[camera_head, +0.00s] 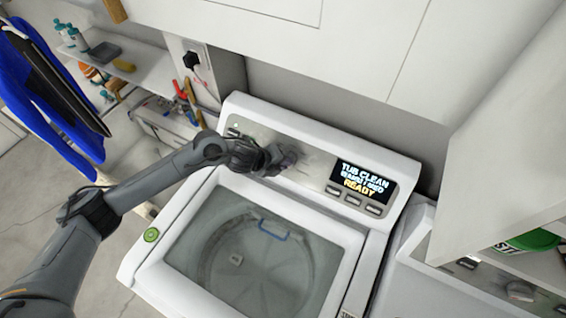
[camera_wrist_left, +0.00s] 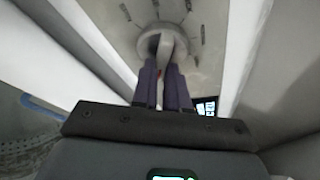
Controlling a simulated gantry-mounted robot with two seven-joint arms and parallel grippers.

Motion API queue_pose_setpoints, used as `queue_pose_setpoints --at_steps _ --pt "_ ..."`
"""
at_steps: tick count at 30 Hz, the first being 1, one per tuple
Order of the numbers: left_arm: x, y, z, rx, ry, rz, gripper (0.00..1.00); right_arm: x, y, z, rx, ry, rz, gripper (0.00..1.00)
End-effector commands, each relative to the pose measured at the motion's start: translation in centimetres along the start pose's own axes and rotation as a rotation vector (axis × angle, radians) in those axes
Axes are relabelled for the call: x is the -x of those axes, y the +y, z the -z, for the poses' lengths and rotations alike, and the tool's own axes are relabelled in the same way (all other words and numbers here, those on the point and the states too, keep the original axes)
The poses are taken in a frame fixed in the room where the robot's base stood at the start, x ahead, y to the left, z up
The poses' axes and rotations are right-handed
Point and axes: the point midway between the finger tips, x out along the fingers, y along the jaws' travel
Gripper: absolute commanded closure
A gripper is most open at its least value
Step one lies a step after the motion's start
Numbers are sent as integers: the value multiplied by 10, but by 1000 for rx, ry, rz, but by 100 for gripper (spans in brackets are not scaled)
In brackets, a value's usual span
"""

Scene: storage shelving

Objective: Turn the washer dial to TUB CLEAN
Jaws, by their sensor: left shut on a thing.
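The white top-load washer (camera_head: 150,272) stands in the middle of the head view, its lid window showing the drum. Its display (camera_head: 362,181) reads "TUB CLEAN", a blurred second line and "READY". My left gripper (camera_head: 286,160) reaches the control panel left of the display and hides most of the dial there. In the left wrist view the round dial (camera_wrist_left: 150,42) has a raised grip bar, and the left gripper (camera_wrist_left: 163,75) is shut on that bar, one finger on each side. Marks ring the dial; their lettering is too blurred to read. My right gripper is not in view.
White cabinets (camera_head: 300,45) hang above the washer. A shelf (camera_head: 150,75) with bottles and tools stands at the left, near blue and black hanging items (camera_head: 45,90). Another white unit (camera_head: 440,285) stands close on the right.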

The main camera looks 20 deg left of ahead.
Motion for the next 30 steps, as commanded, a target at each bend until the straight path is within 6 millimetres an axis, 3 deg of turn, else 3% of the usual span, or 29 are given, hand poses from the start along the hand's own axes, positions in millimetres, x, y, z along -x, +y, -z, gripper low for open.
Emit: queue_pose_setpoints --at_steps 17,18,22,30 --pt "0 1 0 -34 -2 -14 100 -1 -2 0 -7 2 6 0" --pt "0 1 0 -34 -2 -14 83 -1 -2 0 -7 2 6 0" --pt "0 1 0 -34 -1 -13 63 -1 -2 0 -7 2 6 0" --pt "0 0 0 -33 0 -12 61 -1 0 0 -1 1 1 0"
